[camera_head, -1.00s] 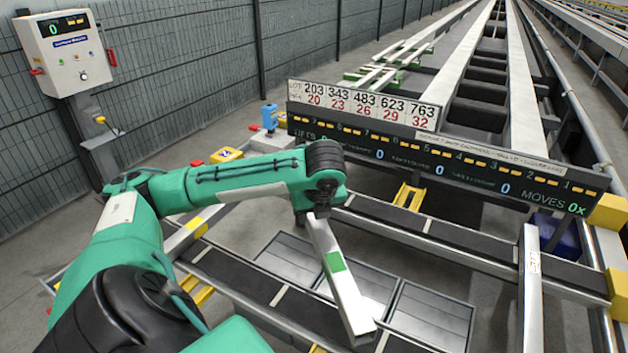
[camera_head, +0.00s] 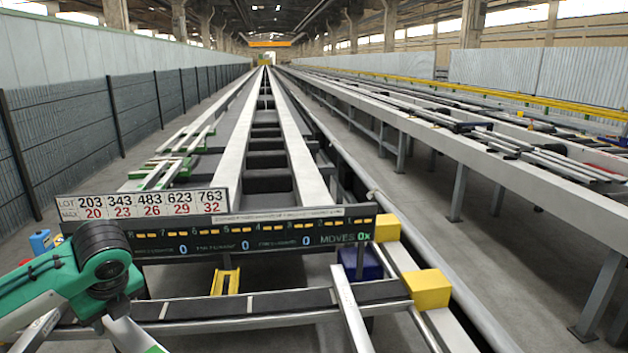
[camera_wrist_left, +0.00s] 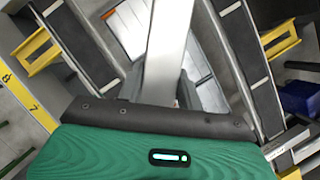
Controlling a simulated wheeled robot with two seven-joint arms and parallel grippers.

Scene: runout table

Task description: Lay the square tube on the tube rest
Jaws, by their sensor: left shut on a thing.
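My left gripper (camera_head: 108,305) is at the lower left of the head view, below the display board. It is shut on a silver square tube (camera_head: 130,337) with a green band, which hangs down out of the frame. In the left wrist view the tube (camera_wrist_left: 171,40) runs up between the fingers (camera_wrist_left: 183,92). A second pale tube (camera_head: 350,312) lies across the dark belt rail at the right. Green-and-white supports (camera_head: 170,165) carry pale bars behind the board; I cannot tell which thing is the tube rest. My right gripper is not in view.
The display board (camera_head: 250,235) crosses in front of the long runout table (camera_head: 309,170). Yellow blocks (camera_head: 428,289) sit at the belt rail's right end. A dark blue box (camera_head: 360,264) is behind the rail. A clear aisle (camera_head: 470,255) lies at right.

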